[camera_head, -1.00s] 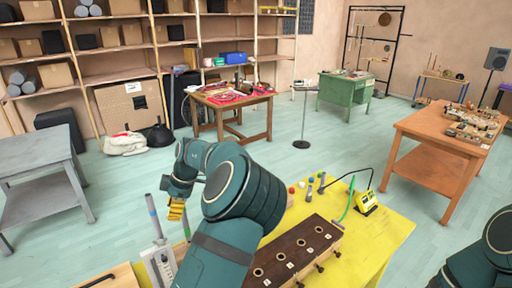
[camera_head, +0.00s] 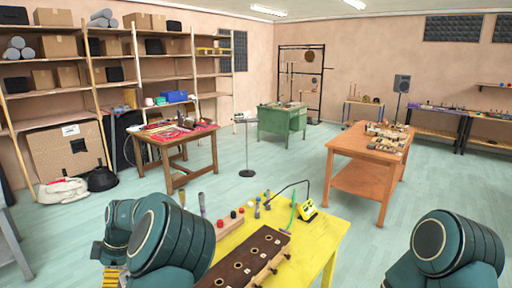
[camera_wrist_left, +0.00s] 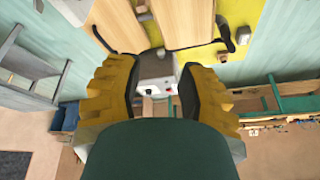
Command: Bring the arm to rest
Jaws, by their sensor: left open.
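My left arm comes in at the lower left of the head view, folded up close to the camera. Its gripper (camera_head: 111,277) shows only as a bit of yellow finger at the bottom edge. In the left wrist view my left gripper (camera_wrist_left: 154,95) is open, with two ribbed yellow fingers spread apart. No object is held between them. A light grey box-like device (camera_wrist_left: 152,68) appears beyond the gap, apart from the fingers. My right arm (camera_head: 445,245) shows at the lower right, but its gripper is out of view.
Farther off stand a wooden table (camera_head: 362,180), a red-topped table (camera_head: 176,135) and a green desk (camera_head: 282,118). Open floor lies between them.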

